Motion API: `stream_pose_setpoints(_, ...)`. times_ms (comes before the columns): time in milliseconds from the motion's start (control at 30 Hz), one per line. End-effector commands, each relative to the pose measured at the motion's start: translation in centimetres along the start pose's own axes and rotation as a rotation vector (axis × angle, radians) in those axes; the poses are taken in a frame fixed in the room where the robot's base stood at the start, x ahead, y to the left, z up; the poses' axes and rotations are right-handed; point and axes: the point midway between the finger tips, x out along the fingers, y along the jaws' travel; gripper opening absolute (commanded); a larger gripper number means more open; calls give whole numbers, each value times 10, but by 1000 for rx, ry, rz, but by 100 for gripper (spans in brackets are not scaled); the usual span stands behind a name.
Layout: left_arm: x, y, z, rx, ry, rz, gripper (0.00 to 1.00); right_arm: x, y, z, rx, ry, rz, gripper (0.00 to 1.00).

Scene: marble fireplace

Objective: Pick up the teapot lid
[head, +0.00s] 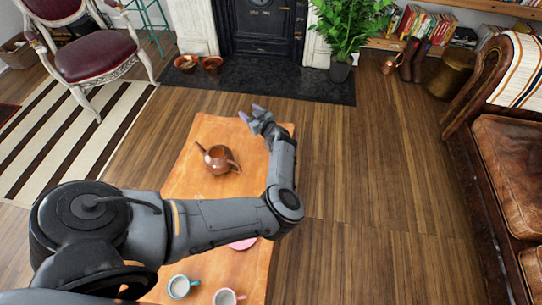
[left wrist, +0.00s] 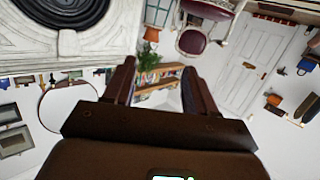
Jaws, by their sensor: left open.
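I cannot make out a separate lid; whether one sits on the teapot is too small to tell. My left gripper (head: 250,112) is open and empty near the far edge of the table, beyond the teapot and to its right, apart from it. In the left wrist view the two fingers of my left gripper (left wrist: 158,70) are spread, with only the upside-down room beyond them. My right gripper is not in view.
A cup with a teal handle (head: 179,287) and one with a pink handle (head: 225,297) stand at the near end. A pink item (head: 243,243) is partly hidden by my left arm. A red chair (head: 95,68) and brown sofa (head: 510,165) flank the table.

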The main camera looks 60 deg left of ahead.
Motion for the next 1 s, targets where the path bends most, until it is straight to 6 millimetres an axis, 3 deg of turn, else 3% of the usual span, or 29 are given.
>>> stream_pose_setpoints(33,-12,10,44,-11,-34,-30,56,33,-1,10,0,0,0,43)
stream_pose_setpoints(200,-64,36,107,-4,-118,-114,56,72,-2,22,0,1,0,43)
stream_pose_setpoints(333,-96,52,131,8,-164,-148,56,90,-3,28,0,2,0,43)
stream_pose_setpoints(467,-114,61,141,16,-188,-165,56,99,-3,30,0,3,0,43)
stream_pose_setpoints(600,-112,62,147,21,-198,-173,56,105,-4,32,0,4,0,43)
stream_pose_setpoints(1000,-69,55,155,21,-198,-172,56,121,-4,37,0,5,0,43)
